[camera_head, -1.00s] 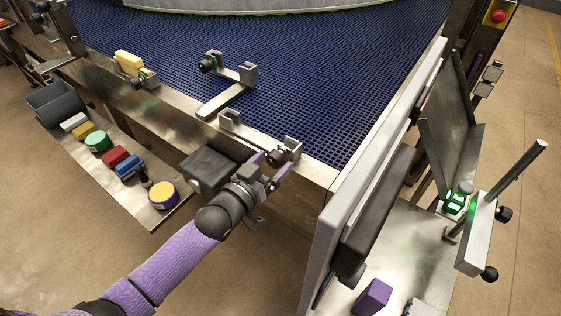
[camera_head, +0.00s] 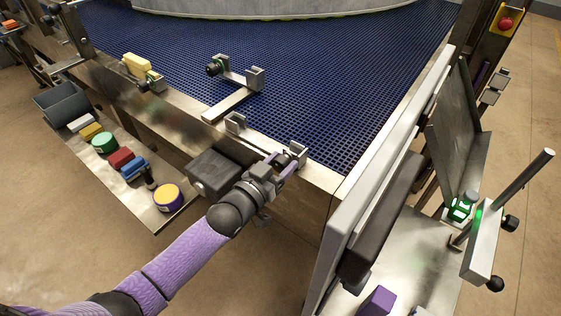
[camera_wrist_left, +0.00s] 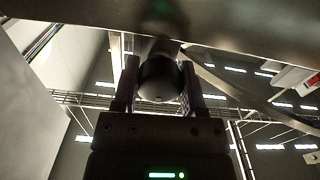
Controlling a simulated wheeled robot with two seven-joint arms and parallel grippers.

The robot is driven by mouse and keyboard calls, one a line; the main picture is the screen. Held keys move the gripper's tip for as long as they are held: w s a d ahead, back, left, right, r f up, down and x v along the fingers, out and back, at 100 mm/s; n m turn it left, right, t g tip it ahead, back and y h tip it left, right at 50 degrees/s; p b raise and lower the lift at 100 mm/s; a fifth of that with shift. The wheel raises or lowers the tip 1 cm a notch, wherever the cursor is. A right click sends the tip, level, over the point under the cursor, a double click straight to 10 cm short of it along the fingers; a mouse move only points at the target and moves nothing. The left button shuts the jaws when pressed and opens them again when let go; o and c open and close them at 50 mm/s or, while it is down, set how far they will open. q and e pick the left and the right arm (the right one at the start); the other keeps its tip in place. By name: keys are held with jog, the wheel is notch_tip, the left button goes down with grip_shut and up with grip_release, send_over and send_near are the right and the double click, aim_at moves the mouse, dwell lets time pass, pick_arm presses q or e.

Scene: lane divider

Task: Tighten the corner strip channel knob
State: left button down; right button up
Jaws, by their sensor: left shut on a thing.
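The corner strip channel (camera_head: 298,151) is a small grey metal bracket at the near corner of the blue mesh conveyor. Its black knob (camera_head: 282,160) faces the outer side of the metal rail and is mostly hidden by my fingers in the head view. My left gripper (camera_head: 284,168) is shut on the knob, its arm reaching in from lower left. In the left wrist view the round black knob (camera_wrist_left: 158,82) sits between the two fingers of my left gripper (camera_wrist_left: 160,88), below a metal surface. My right gripper is not in view.
A shelf (camera_head: 177,217) holds several coloured items. A tall grey panel (camera_head: 385,170) rises to the right.

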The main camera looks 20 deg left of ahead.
pick_arm(q)
jog(key=shift+m, duration=0.4)
jog(key=shift+c, duration=0.7)
grip_release()
jog(key=p+v, duration=0.2)
jog(key=v, duration=0.8)
